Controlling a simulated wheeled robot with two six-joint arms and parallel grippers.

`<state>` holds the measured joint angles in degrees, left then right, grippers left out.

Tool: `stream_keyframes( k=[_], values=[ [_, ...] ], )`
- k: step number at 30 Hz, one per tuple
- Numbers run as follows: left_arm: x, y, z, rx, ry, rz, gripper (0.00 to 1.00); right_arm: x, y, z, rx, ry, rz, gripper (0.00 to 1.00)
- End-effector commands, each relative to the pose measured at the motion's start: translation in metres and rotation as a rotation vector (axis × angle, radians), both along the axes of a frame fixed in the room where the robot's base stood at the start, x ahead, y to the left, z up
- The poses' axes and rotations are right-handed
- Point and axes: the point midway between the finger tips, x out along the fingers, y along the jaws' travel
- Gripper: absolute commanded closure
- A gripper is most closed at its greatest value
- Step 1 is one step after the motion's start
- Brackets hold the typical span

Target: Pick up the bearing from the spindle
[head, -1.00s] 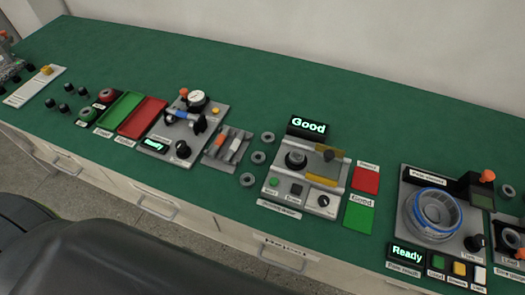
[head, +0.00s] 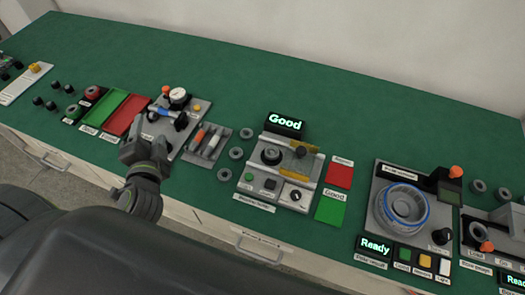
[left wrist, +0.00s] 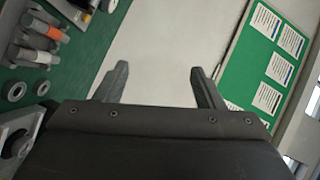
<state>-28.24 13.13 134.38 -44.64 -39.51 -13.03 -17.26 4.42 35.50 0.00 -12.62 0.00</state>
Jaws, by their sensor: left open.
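The spindle (head: 271,155) is a dark round post on the grey tester under the lit "Good" display, in the head view. A dark ring shape sits around it, probably the bearing, but it is too small to tell apart clearly. My left gripper (head: 137,146) is to the left of the tester, over the front of the gauge station. In the left wrist view my left gripper (left wrist: 160,86) has its two fingers apart with nothing between them. My right gripper is not in view.
Loose dark rings (head: 237,153) lie just left of the tester. A tray of pen-like tools (head: 207,141) stands between them and the gauge station (head: 180,125). Red (head: 339,175) and green (head: 330,208) pads lie right of the tester. The green bench behind is clear.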

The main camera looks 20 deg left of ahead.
Motion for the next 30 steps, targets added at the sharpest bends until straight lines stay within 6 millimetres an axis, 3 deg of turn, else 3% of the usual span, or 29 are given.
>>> stream_keyframes(
  k=[3, 5, 10, 14, 18, 24, 30],
  values=[
    [0.021, -0.021, 0.037, 0.33, -0.079, -0.159, 0.38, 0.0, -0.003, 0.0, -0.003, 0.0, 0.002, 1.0],
    [0.029, -0.037, 0.05, 0.502, -0.106, -0.245, 0.38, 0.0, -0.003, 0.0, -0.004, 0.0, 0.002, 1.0],
    [0.043, -0.094, 0.059, 0.986, -0.134, -0.507, 0.38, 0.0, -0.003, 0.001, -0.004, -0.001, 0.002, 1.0],
    [0.045, -0.134, 0.035, 1.347, -0.103, -0.728, 0.38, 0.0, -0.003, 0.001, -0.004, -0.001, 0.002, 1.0],
    [0.04, -0.156, -0.009, 1.685, -0.021, -0.967, 0.38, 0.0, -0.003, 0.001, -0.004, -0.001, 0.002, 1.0],
    [0.029, -0.155, -0.064, 1.981, 0.116, -1.227, 0.38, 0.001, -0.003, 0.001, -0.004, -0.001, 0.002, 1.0],
    [0.027, -0.15, -0.085, 2.073, 0.179, -1.323, 0.38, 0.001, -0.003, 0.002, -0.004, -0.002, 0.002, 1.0]
  ],
)
